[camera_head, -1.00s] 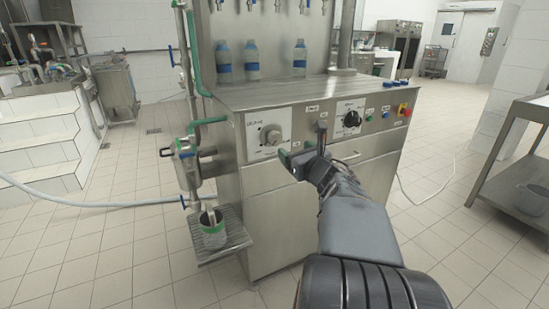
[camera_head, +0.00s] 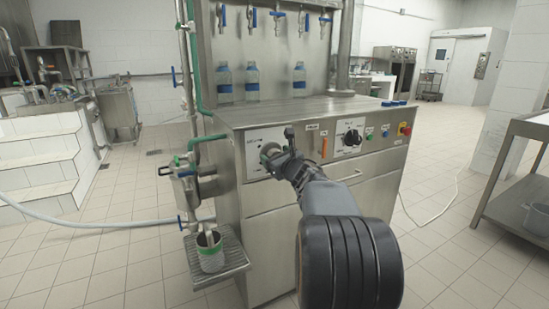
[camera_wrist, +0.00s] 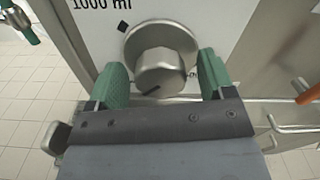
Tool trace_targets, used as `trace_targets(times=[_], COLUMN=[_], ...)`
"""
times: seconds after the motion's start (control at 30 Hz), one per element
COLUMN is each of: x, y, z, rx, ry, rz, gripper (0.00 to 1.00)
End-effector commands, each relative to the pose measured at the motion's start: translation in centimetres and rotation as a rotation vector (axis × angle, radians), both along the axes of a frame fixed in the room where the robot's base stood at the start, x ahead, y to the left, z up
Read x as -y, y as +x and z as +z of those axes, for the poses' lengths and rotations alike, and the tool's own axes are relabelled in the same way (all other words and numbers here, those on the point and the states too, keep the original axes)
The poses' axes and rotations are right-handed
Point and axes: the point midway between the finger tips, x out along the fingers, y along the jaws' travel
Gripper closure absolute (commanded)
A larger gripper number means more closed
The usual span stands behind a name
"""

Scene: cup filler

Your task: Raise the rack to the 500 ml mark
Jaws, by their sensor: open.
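A round metal dial knob (camera_wrist: 161,68) sits on a white plate (camera_wrist: 80,40) with a "1000 ml" label. A short dark line on its face points to the lower left, and a black square mark lies above left of the knob. My gripper (camera_wrist: 163,75) is open, with a green pad on each side of the knob and gaps showing between them. In the head view my gripper (camera_head: 280,148) is at the left dial on the front of the steel machine (camera_head: 280,205) and partly hides it. I cannot pick out a rack for certain, nor a 500 ml mark.
Several bottles (camera_head: 252,84) stand on the machine's top below a row of taps (camera_head: 277,18). Right of my gripper are an orange handle (camera_head: 324,147) and a black dial (camera_head: 351,138). A bucket (camera_head: 210,251) sits on a low side shelf. A steel table (camera_head: 510,170) stands right.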

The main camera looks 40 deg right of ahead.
Motion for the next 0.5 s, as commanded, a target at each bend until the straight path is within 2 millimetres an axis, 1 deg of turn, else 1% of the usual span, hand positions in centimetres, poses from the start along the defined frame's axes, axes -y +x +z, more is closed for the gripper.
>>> trace_targets(times=[0.13, 0.43, 0.47, 0.5], x=[0.05, 0.06, 0.06, 0.06], y=[0.73, 0.86, 0.85, 0.85], z=[-0.03, 0.00, -0.01, -0.01], rx=[0.000, 0.000, 0.000, 0.000], ry=[0.001, 0.001, 0.001, 0.001], rz=[0.001, 0.001, 0.001, 0.001], gripper=[0.25, 0.25, 0.26, 0.29])
